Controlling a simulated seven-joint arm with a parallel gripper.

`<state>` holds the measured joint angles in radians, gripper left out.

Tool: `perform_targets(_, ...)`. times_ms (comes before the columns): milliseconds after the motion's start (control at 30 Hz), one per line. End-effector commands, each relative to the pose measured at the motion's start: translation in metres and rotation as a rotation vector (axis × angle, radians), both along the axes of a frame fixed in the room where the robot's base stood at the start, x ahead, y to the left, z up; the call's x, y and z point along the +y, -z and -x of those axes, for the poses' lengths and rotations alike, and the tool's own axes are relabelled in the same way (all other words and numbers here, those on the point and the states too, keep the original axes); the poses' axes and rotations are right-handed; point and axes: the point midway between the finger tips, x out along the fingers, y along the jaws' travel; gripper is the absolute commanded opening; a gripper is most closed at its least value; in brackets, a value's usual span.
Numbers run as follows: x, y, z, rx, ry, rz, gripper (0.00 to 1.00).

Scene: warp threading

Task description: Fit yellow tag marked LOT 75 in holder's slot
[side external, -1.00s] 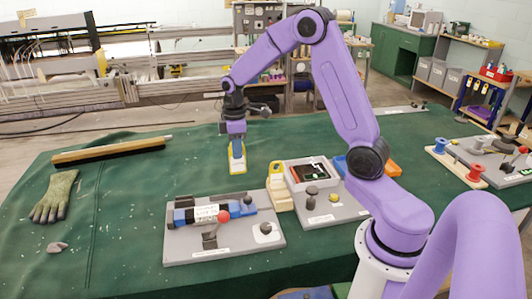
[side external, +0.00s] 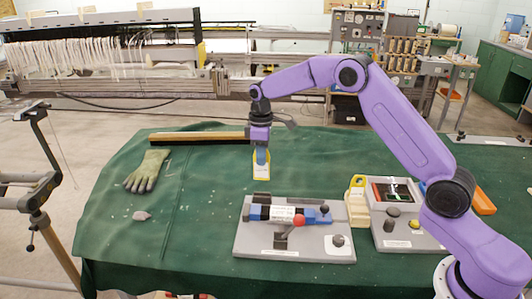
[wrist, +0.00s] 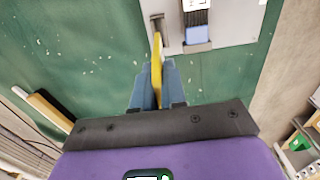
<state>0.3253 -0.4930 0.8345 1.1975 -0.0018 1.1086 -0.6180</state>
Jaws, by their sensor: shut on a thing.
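My gripper (side external: 261,150) is shut on a yellow tag (side external: 261,172) with a pale face. The tag hangs down from the fingers, above the green cloth and behind the grey board. In the wrist view, the tag (wrist: 156,68) shows edge-on between the blue fingers of my gripper (wrist: 155,88). Its lettering cannot be read. A cream block (side external: 357,210) with a yellow piece upright at its top stands right of the grey board; it looks like a holder, but no slot can be made out. The tag is apart from it, to its left.
The grey board (side external: 250,240) carries a blue and black device (side external: 275,213) with a red ball. Right of the block is a grey unit (side external: 390,240) with knobs. A brush (side external: 195,138), a glove (side external: 147,170) and a stone (side external: 142,215) lie left on the cloth.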

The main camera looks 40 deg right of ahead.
Motion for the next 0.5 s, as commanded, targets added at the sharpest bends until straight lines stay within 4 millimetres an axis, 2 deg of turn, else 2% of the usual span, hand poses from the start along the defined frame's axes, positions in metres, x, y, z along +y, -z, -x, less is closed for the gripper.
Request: perform_targets(500,-0.001,0.041,0.001,0.001,0.0,0.0,0.0)
